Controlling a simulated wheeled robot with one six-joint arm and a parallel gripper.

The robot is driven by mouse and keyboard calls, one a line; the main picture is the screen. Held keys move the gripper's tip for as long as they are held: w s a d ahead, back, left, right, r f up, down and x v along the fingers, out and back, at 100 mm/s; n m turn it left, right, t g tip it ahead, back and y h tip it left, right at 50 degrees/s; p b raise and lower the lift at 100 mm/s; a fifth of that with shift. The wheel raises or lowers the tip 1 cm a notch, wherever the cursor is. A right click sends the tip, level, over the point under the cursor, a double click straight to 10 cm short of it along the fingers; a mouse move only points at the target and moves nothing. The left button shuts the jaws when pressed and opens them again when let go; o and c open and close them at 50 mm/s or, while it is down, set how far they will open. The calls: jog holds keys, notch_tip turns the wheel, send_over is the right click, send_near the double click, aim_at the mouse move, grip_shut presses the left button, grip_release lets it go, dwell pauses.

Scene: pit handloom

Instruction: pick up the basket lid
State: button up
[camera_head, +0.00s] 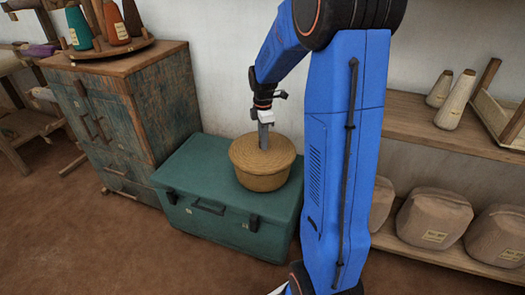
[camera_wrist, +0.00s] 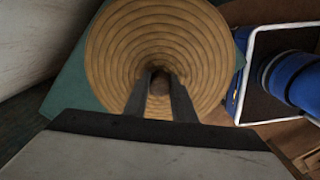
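The round woven basket lid (camera_head: 278,146) lies on the straw basket (camera_head: 264,178), which stands on a green chest. In the wrist view the lid (camera_wrist: 115,50) fills the upper middle, with ring-shaped coils around a small brown knob (camera_wrist: 159,84). My gripper (camera_head: 263,143) points down at the lid's middle. In the wrist view its two fingers (camera_wrist: 160,92) stand one on each side of the knob, with little or no gap visible. Whether they press on the knob cannot be told. The lid looks level and seated on the basket.
The green chest (camera_head: 225,223) stands on the floor beside a worn wooden cabinet (camera_head: 160,95) that bears cones of thread (camera_head: 115,22). A shelf (camera_head: 410,112) with pale cones and wrapped bundles (camera_head: 434,218) is at the right. The white wall is close behind the basket.

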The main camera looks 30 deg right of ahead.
grip_shut()
